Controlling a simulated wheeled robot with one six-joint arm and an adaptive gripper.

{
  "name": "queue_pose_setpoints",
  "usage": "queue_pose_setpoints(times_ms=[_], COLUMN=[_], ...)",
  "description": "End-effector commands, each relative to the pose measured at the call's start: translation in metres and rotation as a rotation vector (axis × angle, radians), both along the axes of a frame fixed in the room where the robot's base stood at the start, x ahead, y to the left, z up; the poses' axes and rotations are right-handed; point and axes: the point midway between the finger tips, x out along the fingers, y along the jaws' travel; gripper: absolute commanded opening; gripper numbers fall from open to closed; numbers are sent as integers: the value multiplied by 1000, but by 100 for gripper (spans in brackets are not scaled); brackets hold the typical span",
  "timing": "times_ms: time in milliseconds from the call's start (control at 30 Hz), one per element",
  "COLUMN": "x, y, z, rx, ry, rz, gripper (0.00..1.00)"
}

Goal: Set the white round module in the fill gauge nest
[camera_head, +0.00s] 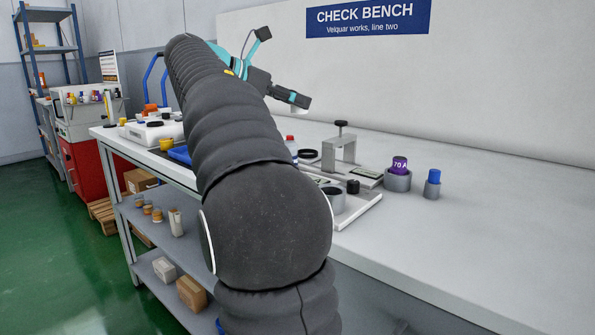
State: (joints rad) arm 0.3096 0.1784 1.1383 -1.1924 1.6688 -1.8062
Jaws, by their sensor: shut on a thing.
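My gripper (296,100) is in the air over the back of the bench, in front of the white back panel. It is small in this view and partly behind my arm. A small white round piece (299,107) shows at its fingertips, which are shut on it; it looks like the white round module, but little of it shows. No nest is labelled as the fill gauge nest. The gripper is well above the bench, apart from the fixture.
A grey holder (397,182) carries a purple piece marked 70 A. A smaller holder with a blue top (432,186) stands beside it. A black ring (307,154) lies left of the fixture. The bench (500,228) is clear at the right. My arm hides the bench's middle.

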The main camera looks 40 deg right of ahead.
Motion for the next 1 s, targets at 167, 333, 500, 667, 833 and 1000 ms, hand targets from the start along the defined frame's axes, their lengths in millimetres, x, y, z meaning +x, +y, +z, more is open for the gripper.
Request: queue_pose_setpoints(times_ms=[167, 333, 500, 667, 833, 1000], x=[-7, 3, 20, 34, 44, 47], y=[24, 4, -25, -52, -70, -75], z=[-13, -26, -46, -64, -75, -81], rx=[2, 2, 3, 3, 1, 2], ry=[0, 2, 2, 1, 0, 1], rz=[4, 2, 3, 3, 4, 5], gripper=[4, 4, 4, 4, 4, 4])
